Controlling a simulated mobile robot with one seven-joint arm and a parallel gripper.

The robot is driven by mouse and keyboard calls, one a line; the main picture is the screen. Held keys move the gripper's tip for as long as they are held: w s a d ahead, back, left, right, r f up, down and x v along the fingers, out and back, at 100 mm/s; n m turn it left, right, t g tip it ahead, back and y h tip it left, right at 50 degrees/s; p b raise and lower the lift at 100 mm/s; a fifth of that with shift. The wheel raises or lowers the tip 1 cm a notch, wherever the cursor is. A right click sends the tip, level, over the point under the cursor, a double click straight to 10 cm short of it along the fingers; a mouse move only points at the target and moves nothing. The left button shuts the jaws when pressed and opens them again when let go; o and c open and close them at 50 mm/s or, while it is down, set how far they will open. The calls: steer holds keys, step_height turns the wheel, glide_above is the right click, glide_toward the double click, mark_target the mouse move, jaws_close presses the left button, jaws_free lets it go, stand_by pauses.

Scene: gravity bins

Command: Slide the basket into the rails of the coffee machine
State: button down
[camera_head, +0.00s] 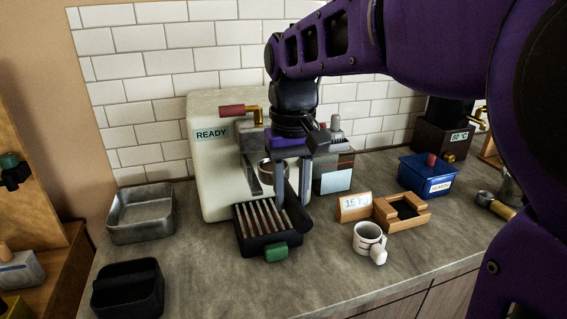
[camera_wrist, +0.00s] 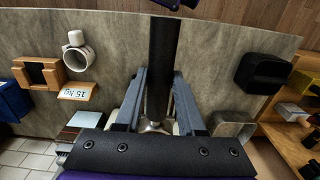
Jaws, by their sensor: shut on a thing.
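The cream coffee machine (camera_head: 215,165) stands against the tiled wall and carries a "READY" label. A dark grey rail (camera_head: 250,175) shows on its front. My gripper (camera_head: 292,195) points down in front of the machine. It is shut on the basket's black handle (camera_wrist: 161,70), which runs between the two fingers in the wrist view. The basket's metal ring (camera_head: 268,170) is beside the rail, above the drip tray. My gripper partly hides the ring and rails, so I cannot tell whether the ring is in the rails.
A slatted drip tray (camera_head: 243,233) with a green grip (camera_head: 277,252) lies below. A metal bin (camera_head: 140,235) and black bin (camera_head: 128,297) stand left. A white mug (camera_head: 367,236), wooden stand (camera_head: 418,218) and blue box (camera_head: 418,178) stand right. The front middle counter is clear.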

mark_target(286, 185)
steer(key=shift+w, duration=0.1)
steer(key=shift+w+a+f, duration=0.2)
steer(key=shift+w+f, duration=0.5)
steer(key=shift+w+a+f, duration=0.2)
steer(key=shift+w+f, duration=0.5)
steer(key=shift+w+a+f+p, duration=0.15)
steer(key=shift+w, duration=0.35)
steer(key=shift+w+a+f+p, duration=0.1)
steer(key=shift+w+f+p, duration=0.05)
steer(key=shift+w, duration=0.3)
steer(key=shift+f, duration=0.25)
steer(key=shift+w, duration=0.1)
stand_by(0.8)
steer(key=shift+w+a, duration=0.25)
steer(key=shift+w, duration=0.5)
steer(key=shift+w+a, duration=0.2)
steer(key=shift+w, duration=0.6)
steer(key=shift+w+a, duration=0.25)
steer(key=shift+w, duration=0.6)
